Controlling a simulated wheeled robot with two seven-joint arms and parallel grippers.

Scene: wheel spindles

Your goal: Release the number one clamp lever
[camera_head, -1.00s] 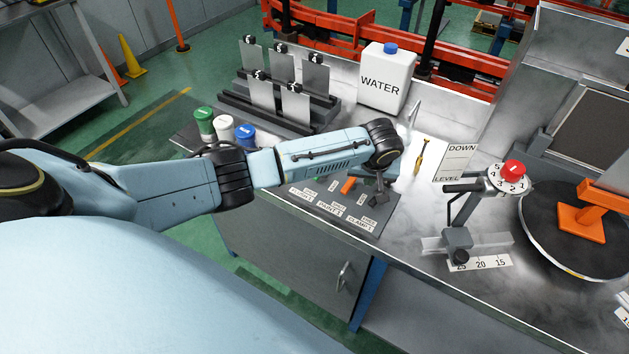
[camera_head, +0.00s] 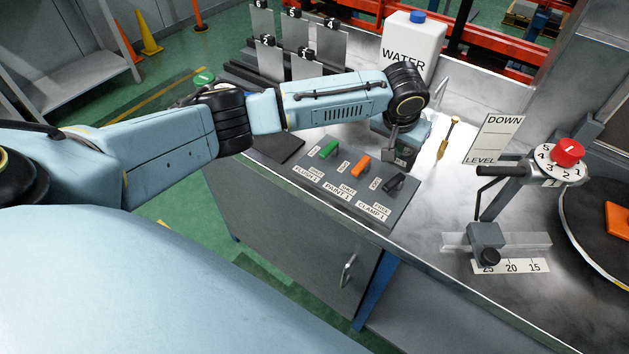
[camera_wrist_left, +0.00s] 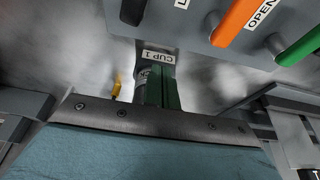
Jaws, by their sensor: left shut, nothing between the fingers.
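The clamp 1 lever (camera_head: 394,183) is the black handle at the right end of a grey panel (camera_head: 330,192) on the bench, above a "CLAMP 1" label; it shows at the top of the left wrist view (camera_wrist_left: 132,12). I cannot tell its set position from its tilt. An orange paint lever (camera_head: 361,166) and a green flush lever (camera_head: 329,149) stand to its left. My left gripper (camera_head: 392,148) is shut and empty, behind and above the panel, apart from the black lever. Its fingertips are hard to make out. My right gripper is out of view.
A "CUP 1" label (camera_wrist_left: 158,57) shows near the left hand. A water jug (camera_head: 408,48) stands behind my arm.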

